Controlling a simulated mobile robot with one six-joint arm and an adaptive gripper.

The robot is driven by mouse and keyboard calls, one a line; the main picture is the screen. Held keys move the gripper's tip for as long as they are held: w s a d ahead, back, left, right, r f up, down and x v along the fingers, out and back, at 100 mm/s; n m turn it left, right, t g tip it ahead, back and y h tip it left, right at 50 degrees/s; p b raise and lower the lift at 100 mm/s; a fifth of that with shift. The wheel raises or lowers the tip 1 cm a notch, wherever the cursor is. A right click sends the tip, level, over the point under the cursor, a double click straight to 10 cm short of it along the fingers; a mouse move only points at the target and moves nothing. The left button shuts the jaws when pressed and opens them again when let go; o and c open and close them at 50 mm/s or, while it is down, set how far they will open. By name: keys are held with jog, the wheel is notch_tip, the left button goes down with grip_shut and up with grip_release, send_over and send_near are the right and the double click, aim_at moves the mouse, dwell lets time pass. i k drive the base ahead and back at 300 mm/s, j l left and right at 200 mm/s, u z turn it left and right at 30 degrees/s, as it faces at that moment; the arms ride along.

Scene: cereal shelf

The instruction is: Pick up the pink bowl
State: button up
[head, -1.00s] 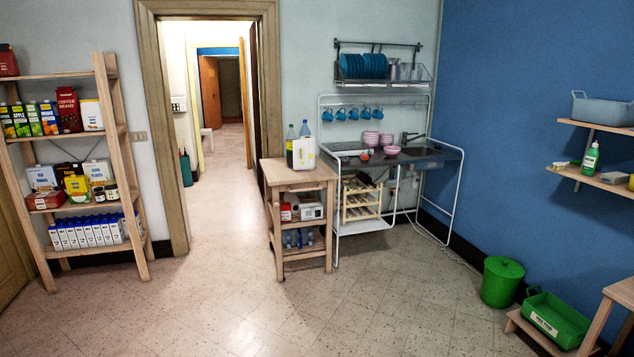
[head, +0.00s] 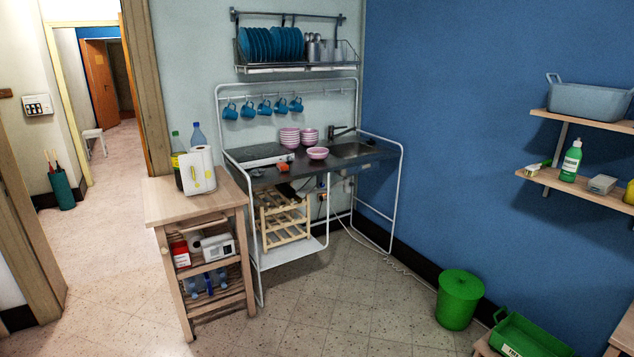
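A single pink bowl (head: 317,153) sits on the dark counter of the kitchenette (head: 266,173), left of the sink. Just behind it stand two stacks of pink bowls, a taller left stack (head: 290,138) and a right stack (head: 309,136). Some of the stacked bowls look striped with white. All of them are some distance ahead of me. My gripper does not show in this view, so its state is hidden.
A wooden cart (head: 200,203) with bottles and a paper roll stands left of the kitchenette. A green bin (head: 459,300) and a green crate (head: 527,338) are at the right. Tiled floor (head: 345,290) before the kitchenette is clear.

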aim_at(318, 155)
jog(key=i, duration=2.2)
jog(key=i+u, duration=0.1)
jog(key=i, duration=0.45)
jog(key=i+l, duration=0.1)
jog(key=i, duration=0.5)
jog(key=i+u, duration=0.15)
jog(key=i, duration=0.4)
jog(key=i+l, duration=0.2)
jog(key=i, duration=0.35)
jog(key=i+l+u, duration=0.15)
jog(key=i, duration=0.4)
